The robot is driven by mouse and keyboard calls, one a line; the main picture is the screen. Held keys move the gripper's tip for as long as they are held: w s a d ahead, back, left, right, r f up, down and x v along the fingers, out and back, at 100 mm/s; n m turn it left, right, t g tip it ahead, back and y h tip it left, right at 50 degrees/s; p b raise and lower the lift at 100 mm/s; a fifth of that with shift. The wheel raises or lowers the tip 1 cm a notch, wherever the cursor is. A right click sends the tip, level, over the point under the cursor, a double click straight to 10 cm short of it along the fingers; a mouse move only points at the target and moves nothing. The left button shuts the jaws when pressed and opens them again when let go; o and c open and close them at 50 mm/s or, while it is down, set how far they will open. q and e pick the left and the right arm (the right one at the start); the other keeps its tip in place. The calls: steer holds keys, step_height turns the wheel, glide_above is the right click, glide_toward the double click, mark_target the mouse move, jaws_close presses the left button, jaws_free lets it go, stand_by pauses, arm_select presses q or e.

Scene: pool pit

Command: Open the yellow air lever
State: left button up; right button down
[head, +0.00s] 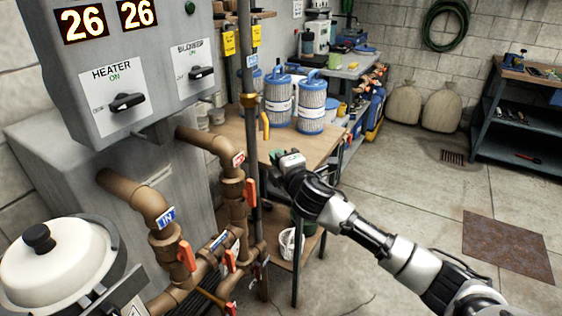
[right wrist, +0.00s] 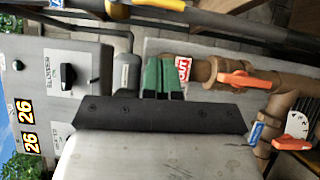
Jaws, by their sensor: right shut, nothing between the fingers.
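The yellow air lever (head: 265,126) hangs down beside a thin upright grey pipe (head: 251,75), just under a brass fitting. In the right wrist view, part of a yellow handle (right wrist: 118,11) shows at the top edge, cut off by the frame. My right gripper (head: 278,157) is a little below and right of the lever in the head view, apart from it. Its green fingers (right wrist: 162,80) are shut together with nothing between them. My left gripper is not in view.
A grey heater box (head: 140,60) and brown pipes with orange valve levers (head: 186,256) stand left of the gripper. Blue-and-white filter cartridges (head: 311,105) stand on a wooden table (head: 300,142) behind it. The floor at right is largely clear around a rusty plate (head: 507,245).

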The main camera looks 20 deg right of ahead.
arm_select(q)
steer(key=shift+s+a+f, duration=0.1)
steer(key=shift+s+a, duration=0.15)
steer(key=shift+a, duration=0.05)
arm_select(e)
steer(key=shift+s+d, duration=0.1)
steer(key=shift+s, duration=0.7)
